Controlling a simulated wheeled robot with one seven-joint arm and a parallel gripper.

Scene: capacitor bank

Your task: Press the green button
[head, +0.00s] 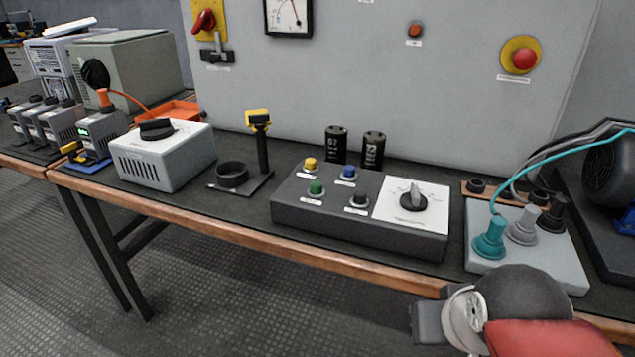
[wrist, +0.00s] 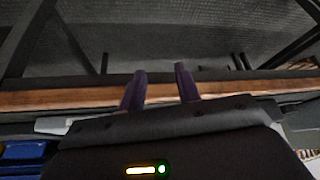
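The green button (head: 316,187) is a short round cap at the front left of the sloped top of a dark grey control box (head: 345,231). A yellow button (head: 310,164) is behind it. A blue button (head: 348,172) is at the back right and a black button (head: 359,199) at the front right. My gripper (wrist: 160,71) shows two dark purple fingers in the wrist view, spread with an empty gap between them. My arm is at the lower right of the head view, right of and in front of the control box. The gripper's fingers are not clearly visible there.
A rotary knob (head: 413,201) is on the right of the control box. Two black capacitors (head: 373,150) stand behind it. A stand with a yellow-topped post (head: 262,150) is to the left. A terminal box with teal and grey plugs (head: 526,255) is to the right. The bench edge (head: 250,237) runs in front.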

